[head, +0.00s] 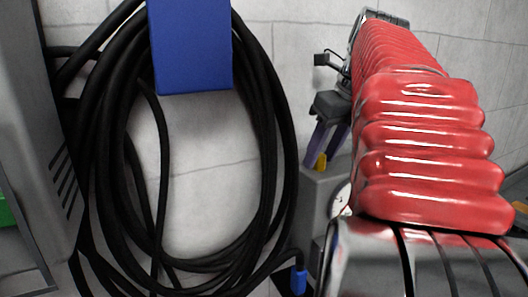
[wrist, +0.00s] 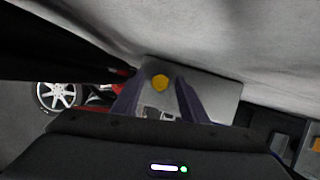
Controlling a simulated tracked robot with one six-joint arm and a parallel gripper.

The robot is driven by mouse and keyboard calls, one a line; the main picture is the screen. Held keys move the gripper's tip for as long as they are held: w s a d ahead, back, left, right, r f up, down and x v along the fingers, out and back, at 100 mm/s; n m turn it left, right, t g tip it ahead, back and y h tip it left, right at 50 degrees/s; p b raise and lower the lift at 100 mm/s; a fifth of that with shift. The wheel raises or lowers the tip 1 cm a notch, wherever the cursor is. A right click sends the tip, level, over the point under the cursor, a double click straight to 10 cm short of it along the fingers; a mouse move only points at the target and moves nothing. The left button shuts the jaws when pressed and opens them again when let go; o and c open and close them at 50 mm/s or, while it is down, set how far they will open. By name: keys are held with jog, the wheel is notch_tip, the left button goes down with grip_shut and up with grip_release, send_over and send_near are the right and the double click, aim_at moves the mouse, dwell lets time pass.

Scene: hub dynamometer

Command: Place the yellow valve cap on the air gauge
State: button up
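The small yellow valve cap (head: 321,161) is at the top of a grey box, between the fingertips of my gripper (head: 322,158). The fingers are spread, with a gap on each side of the cap. A round white dial (head: 341,200), which looks like the air gauge, is lower down beside the box. My red arm hides most of it.
The grey box (head: 313,190) stands near the tiled wall. A thick coil of black hose (head: 277,130) hangs from a blue holder (head: 190,45) left of my arm. The wrist view shows a wheel (wrist: 57,96) with red parts at left and an orange-yellow item (wrist: 316,144) at the right edge.

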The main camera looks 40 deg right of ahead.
jog(key=shift+r, duration=0.15)
jog(key=v, duration=1.2)
jog(key=shift+s, duration=0.1)
dwell(0.6)
